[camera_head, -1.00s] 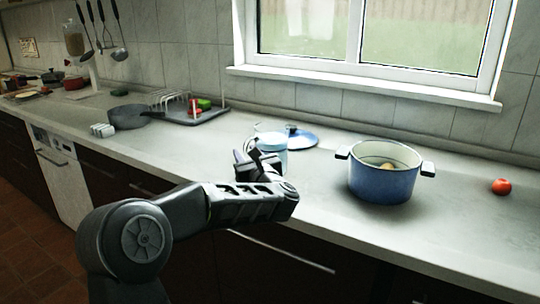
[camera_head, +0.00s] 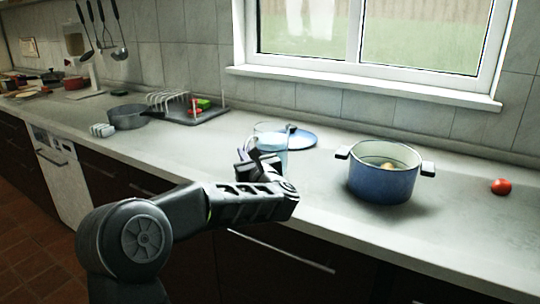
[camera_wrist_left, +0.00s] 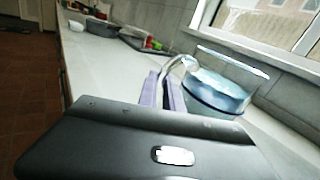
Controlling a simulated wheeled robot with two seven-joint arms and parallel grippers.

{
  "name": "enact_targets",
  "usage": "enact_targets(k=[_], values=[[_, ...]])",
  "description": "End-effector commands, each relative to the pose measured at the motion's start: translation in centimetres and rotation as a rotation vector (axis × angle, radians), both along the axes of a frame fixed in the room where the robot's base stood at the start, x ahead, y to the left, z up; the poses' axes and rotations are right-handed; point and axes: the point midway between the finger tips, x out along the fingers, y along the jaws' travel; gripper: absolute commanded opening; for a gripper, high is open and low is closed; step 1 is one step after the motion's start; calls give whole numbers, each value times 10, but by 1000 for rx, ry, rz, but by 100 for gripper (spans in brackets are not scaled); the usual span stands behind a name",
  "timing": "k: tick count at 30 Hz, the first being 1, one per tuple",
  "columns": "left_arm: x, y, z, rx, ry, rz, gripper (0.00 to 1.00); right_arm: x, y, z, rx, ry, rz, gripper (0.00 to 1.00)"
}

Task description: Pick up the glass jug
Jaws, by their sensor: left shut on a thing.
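The glass jug (camera_head: 274,158) is clear with a bluish tint and stands near the middle of the counter in the head view. My left gripper (camera_head: 247,158) is at its left side and partly covers it. In the left wrist view, the jug (camera_wrist_left: 218,92) is to the right of my left gripper's fingers (camera_wrist_left: 164,92). The fingers are shut on the jug's curved handle (camera_wrist_left: 178,64). The jug's base is hidden, so I cannot tell whether it touches the counter. My right gripper is not in view.
A blue enamel pot (camera_head: 382,186) stands to the right, with a tomato (camera_head: 501,187) farther right. A grey pan (camera_head: 128,116) and a tray with a rack (camera_head: 207,116) are at the left. The counter between pan and jug is clear.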

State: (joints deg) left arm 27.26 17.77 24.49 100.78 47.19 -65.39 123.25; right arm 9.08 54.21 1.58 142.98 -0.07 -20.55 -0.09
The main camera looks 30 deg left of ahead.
Motion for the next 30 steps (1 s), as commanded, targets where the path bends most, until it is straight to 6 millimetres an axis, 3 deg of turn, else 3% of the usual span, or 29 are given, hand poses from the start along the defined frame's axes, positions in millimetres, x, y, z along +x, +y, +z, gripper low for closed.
enact_targets(k=[30], values=[[0,0,5,3,-9,1,0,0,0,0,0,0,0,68]])
